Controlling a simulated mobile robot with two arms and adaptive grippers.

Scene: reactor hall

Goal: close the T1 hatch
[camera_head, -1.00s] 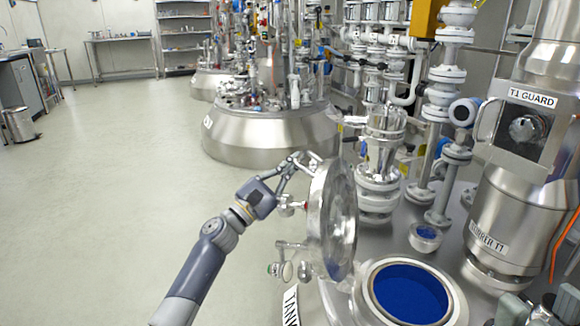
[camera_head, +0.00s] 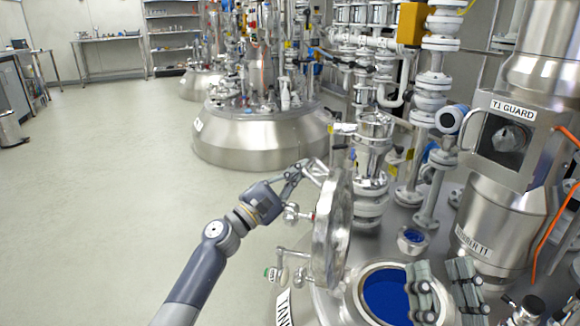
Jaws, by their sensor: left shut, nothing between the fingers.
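The T1 hatch lid (camera_head: 334,225), a round shiny steel disc, stands raised and almost edge-on beside the open hatch mouth (camera_head: 352,296). Blue shows inside the mouth. My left gripper (camera_head: 314,170) is shut and empty at the upper left edge of the lid, on its outer side; I cannot tell whether it touches. My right gripper (camera_head: 446,286) is open and empty at the lower right, in front of the right part of the mouth, its two fingers apart.
The T1 guard (camera_head: 505,140) and stirrer housing (camera_head: 500,220) rise at the right. Pipes and a small round port (camera_head: 411,240) stand behind the mouth. Another steel vessel (camera_head: 260,140) is further back. The floor at left is clear.

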